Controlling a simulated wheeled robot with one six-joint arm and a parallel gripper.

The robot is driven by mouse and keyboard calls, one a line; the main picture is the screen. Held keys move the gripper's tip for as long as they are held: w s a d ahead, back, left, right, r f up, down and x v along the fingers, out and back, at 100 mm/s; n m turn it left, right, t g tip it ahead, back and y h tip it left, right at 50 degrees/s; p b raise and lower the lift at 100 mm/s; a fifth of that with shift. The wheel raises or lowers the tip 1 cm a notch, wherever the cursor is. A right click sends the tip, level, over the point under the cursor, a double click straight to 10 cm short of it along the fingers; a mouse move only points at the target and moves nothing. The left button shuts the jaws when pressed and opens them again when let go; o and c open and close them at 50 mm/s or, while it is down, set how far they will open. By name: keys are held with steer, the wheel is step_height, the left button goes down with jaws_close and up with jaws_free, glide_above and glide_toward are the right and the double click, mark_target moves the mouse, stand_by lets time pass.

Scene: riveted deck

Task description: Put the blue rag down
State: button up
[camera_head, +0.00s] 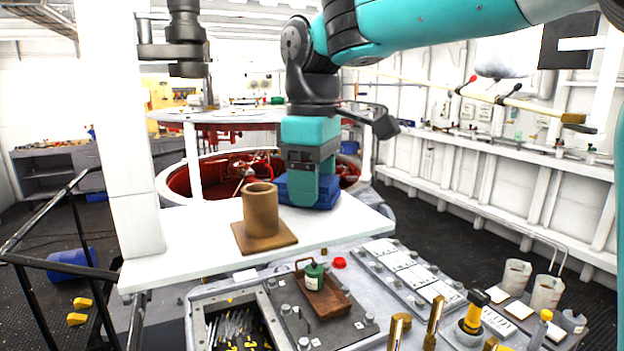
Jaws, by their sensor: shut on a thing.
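The blue rag (297,193) is a folded dark-blue bundle at the white tabletop (190,236), just right of a brown cylinder. My gripper (318,196) points down over the rag and is shut on it. I cannot tell whether the rag's underside touches the tabletop.
A brown cylinder (261,210) stands on a square brown base (264,238) close to the left of the rag. A white post (120,130) rises at the table's left. A brown tray (322,298) with a green bottle (314,277) is in front. The tabletop's right end is bare.

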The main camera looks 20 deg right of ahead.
steer(key=shift+f, duration=0.1)
steer(key=o, duration=1)
step_height(320, 180, up, 12)
